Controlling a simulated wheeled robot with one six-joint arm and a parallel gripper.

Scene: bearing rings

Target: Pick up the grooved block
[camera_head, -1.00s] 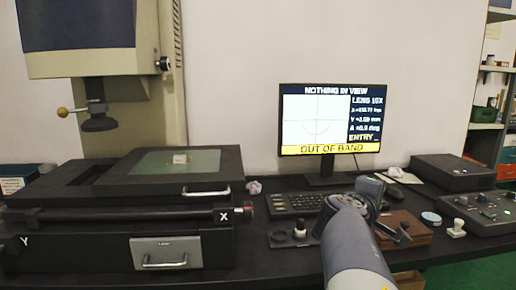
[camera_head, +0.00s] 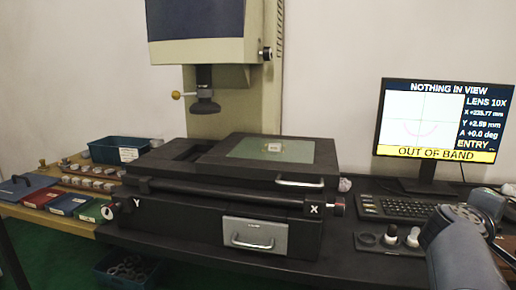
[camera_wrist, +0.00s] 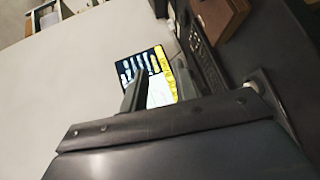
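A small pale block (camera_head: 273,148) lies on the glass plate (camera_head: 290,152) of the measuring machine's stage in the head view. It is too small there to tell whether it has a groove. Several small pale blocks (camera_head: 88,183) also stand in rows on the bench at the left, their shapes unclear. My gripper (camera_wrist: 159,88) shows in the wrist view with its two dark fingers apart and nothing between them. The monitor shows behind the gap. The fingers are not visible in the head view, where only part of my arm shows at the lower right.
The machine's column and lens (camera_head: 205,103) rise behind the stage. A monitor (camera_head: 440,120) and keyboard (camera_head: 405,207) stand to its right. Red, blue and green boxes (camera_head: 70,203) and a blue bin (camera_head: 122,150) are at the left. Another bin (camera_head: 126,270) with rings sits below the bench.

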